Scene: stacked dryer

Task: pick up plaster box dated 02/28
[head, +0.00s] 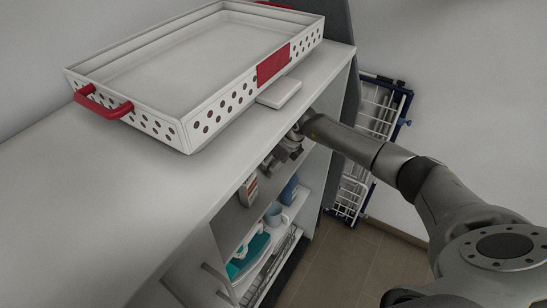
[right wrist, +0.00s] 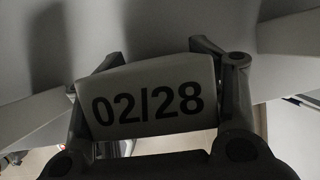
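The plaster box (right wrist: 148,97) is pale with "02/28" printed in large black figures, and it fills the middle of the right wrist view. My right gripper (right wrist: 152,92) has one finger against each end of this box and appears shut on it. In the head view my right gripper (head: 283,153) reaches under the worktop's right edge, into the shelf opening. I cannot make out the dated box in the head view, where the worktop and gripper hide that spot. My left gripper is not in view.
A white perforated tray (head: 186,128) with red handles stands on the worktop (head: 75,215), beside a flat white piece (head: 279,92). A small box (head: 249,190), a blue bottle (head: 289,190) and a cup (head: 274,214) stand on shelves below. A wire rack (head: 377,108) is behind my arm.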

